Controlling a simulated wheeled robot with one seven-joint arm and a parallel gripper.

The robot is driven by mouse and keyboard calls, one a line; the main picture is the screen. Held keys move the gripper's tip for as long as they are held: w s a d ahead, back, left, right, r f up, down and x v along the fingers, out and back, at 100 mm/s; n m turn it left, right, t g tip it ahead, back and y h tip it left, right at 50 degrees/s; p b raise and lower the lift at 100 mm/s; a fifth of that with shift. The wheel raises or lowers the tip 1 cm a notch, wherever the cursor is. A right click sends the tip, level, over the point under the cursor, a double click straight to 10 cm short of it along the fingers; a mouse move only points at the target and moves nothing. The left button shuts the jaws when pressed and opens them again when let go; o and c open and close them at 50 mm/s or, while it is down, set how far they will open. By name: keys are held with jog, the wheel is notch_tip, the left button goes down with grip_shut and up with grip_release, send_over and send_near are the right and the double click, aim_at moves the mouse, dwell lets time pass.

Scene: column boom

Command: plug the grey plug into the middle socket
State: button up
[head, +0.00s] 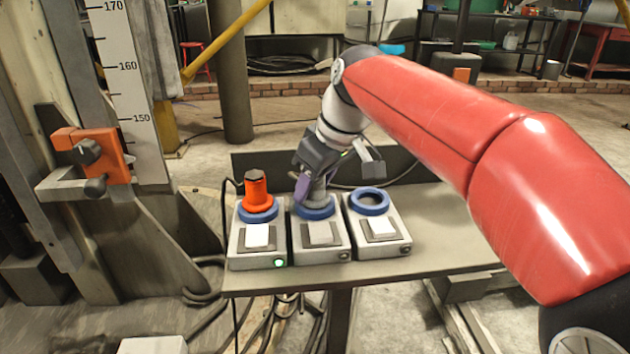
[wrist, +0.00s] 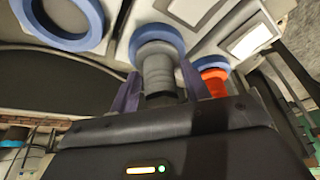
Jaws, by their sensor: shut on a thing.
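The grey plug (head: 319,192) (wrist: 157,68) stands roughly upright at the blue ring of the middle socket (head: 320,214) (wrist: 156,33). Its lower end meets the ring or sits inside it; how deep I cannot tell. My gripper (head: 311,188) (wrist: 158,80) is shut on the grey plug, with a purple finger on each side of it in the wrist view. In the head view only one finger shows clearly. The middle socket box's small lamp (head: 344,256) looks unlit.
The left socket box (head: 241,244) holds an orange plug (head: 257,189) (wrist: 214,81), and its lamp is green. The right socket (head: 369,202) (wrist: 61,20) is empty. All stand on a narrow table (head: 440,243). A dark upright panel and cables lie behind.

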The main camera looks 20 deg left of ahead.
jog(key=o, duration=1.1)
jog(key=p+v, duration=0.2)
jog(key=v, duration=0.5)
jog(key=shift+d+r, duration=0.2)
jog(key=shift+r, duration=0.15)
